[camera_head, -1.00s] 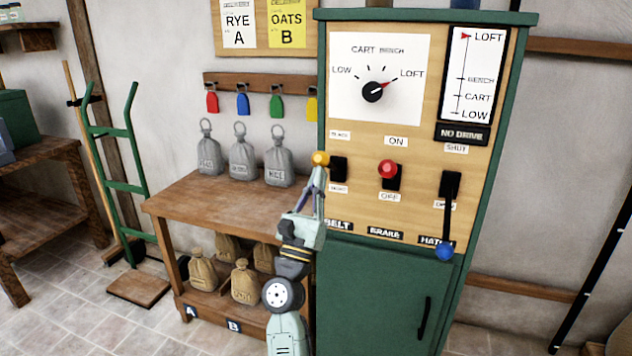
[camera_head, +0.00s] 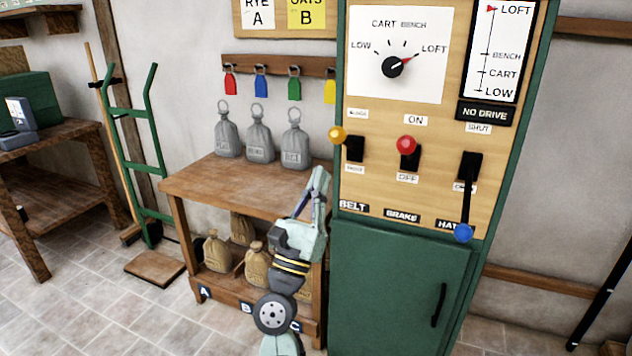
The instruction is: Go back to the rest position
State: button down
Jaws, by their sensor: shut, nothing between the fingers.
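My gripper (camera_head: 322,176) is shut and empty. It points up in front of the right end of the wooden bench, beside the left edge of the green control cabinet (camera_head: 400,285). The yellow belt knob (camera_head: 337,135) is above my fingertips, with a gap between them. The red brake knob (camera_head: 406,145) is up by ON. The blue hatch knob (camera_head: 463,233) is at the bottom of its lever, which points down. The dial needle (camera_head: 393,67) points to LOFT.
Several grey sacks (camera_head: 260,143) stand on the wooden bench (camera_head: 190,182), close to my arm. Brown sacks (camera_head: 217,252) sit on its lower shelf. A green hand truck (camera_head: 130,115) leans at the left. Coloured tags (camera_head: 261,82) hang above. The tiled floor (camera_head: 100,320) at front left is clear.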

jog(key=shift+s+a+r, duration=0.1)
jog(key=shift+s, duration=0.25)
